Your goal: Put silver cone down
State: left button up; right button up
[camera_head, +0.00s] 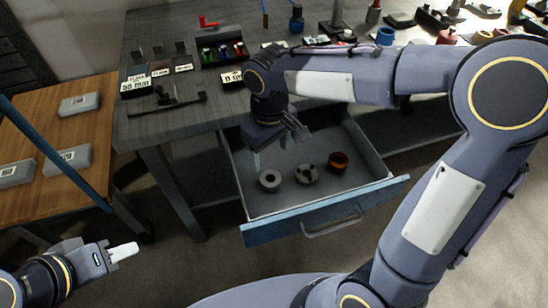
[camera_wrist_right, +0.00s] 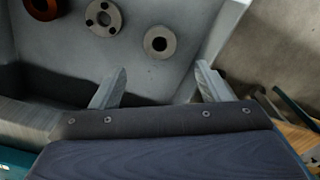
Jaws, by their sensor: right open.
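A light silver ring-shaped piece with a dark centre hole, likely the silver cone (camera_head: 269,185), lies flat on the floor of the open drawer (camera_head: 285,207), at its left. It also shows in the right wrist view (camera_wrist_right: 149,50), ahead of the fingers. My right gripper (camera_head: 279,148) hangs over the drawer's left part, above and apart from this piece. In the right wrist view its two fingers (camera_wrist_right: 160,80) are spread with nothing between them. My left gripper (camera_head: 122,252) is at the lower left, away from the drawer; its finger gap cannot be made out.
A grey disc with several holes (camera_head: 307,181) and a copper-coloured ring (camera_head: 338,157) lie right of the silver piece. The workbench (camera_head: 165,118) above holds trays and tools. A wooden table (camera_head: 50,130) with grey boxes stands left. The drawer's front floor is clear.

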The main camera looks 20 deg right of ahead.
jog(key=shift+r, duration=0.25)
jog(key=s+d+r+m+t+y, duration=0.1)
jog(key=s+d+m+t+y, duration=0.2)
jog(key=s, duration=1.3)
jog(key=d+m+t, duration=0.2)
jog(key=d+m, duration=0.2)
jog(key=d, duration=0.2)
jog(key=shift+s+d+r+t+y, duration=0.15)
jog(key=shift+t+y, duration=0.15)
jog(key=shift+y, duration=0.1)
notch_tip(320, 180, up, 17)
jog(key=p, duration=1.7)
